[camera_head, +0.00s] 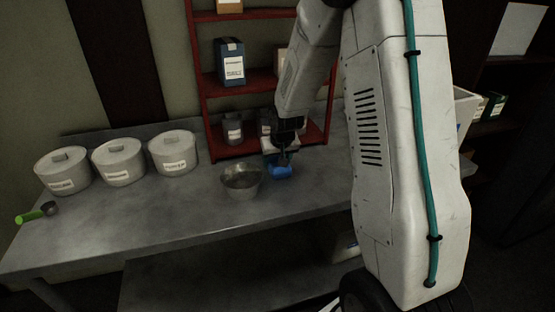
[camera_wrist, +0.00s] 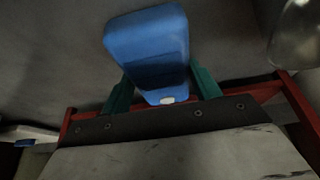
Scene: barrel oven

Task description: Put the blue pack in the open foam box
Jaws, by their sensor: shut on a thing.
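The blue pack (camera_head: 279,171) is at the end of my arm, over the back part of the grey worktop, just right of the metal bowl. My gripper (camera_head: 284,158) is shut on it. In the wrist view the blue pack (camera_wrist: 147,45) sits between the two green fingers of my gripper (camera_wrist: 160,88). I cannot tell whether the pack touches the worktop. A white box (camera_head: 465,108) shows partly at the right behind my arm; I cannot tell whether it is the foam box or whether it is open.
A metal bowl (camera_head: 241,181) stands left of the pack. Several lidded grey tubs, including one (camera_head: 173,152), line the back left. A green-handled scoop (camera_head: 37,213) lies at the left end. A red shelf (camera_head: 265,83) with boxes stands behind. The worktop's front left is clear.

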